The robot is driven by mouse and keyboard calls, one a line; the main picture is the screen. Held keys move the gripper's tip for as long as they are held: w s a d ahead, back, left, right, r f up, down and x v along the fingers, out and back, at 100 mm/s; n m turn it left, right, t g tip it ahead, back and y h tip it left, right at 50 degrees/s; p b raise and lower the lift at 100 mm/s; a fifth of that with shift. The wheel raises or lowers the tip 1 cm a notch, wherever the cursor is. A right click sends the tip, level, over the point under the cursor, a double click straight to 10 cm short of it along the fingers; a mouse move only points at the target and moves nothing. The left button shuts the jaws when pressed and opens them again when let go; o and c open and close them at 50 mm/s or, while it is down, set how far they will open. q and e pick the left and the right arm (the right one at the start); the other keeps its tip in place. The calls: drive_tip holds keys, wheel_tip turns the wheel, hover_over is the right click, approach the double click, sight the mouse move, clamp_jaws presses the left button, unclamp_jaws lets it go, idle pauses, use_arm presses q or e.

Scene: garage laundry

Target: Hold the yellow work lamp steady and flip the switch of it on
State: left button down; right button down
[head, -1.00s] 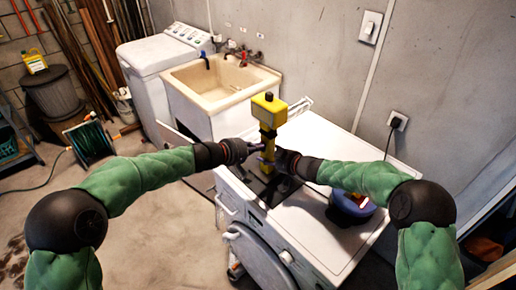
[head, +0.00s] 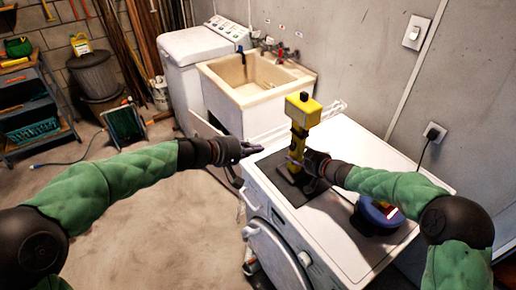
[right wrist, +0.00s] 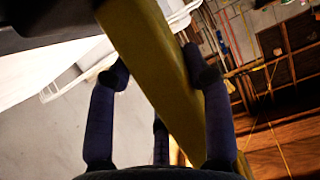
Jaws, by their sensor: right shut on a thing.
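The yellow work lamp (head: 302,112) stands upright, slightly tilted, on a dark mat (head: 272,170) on top of the white dryer. My right gripper (head: 306,160) is shut on the lamp's lower body from the right. In the right wrist view the yellow body (right wrist: 160,60) runs diagonally between the dark fingers (right wrist: 160,90). A bright warm patch shows low behind it; I cannot tell whether the lamp is lit. My left gripper (head: 252,149) is left of the lamp, apart from it, with a finger pointing towards it. Its jaw opening is unclear. The switch is not clearly visible.
A blue round container (head: 378,213) sits on the dryer (head: 345,245) right of the mat, near my right arm. A utility sink (head: 255,85) and a white washer (head: 205,50) stand behind. A wall outlet (head: 433,132) is at right. Floor at left is open.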

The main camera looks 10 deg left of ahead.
use_arm(q)
drive_tip(key=n, duration=0.6)
drive_tip(key=a+n, duration=0.1)
drive_tip(key=n, duration=1.1)
drive_tip(key=shift+s+a+f, duration=0.1)
drive_tip(key=shift+a+f, duration=0.05)
drive_tip(key=shift+f, duration=0.25)
approach(292, 146)
drive_tip(key=f+x, duration=0.1)
drive_tip(key=x, duration=0.6)
drive_tip(key=shift+a, duration=0.35)
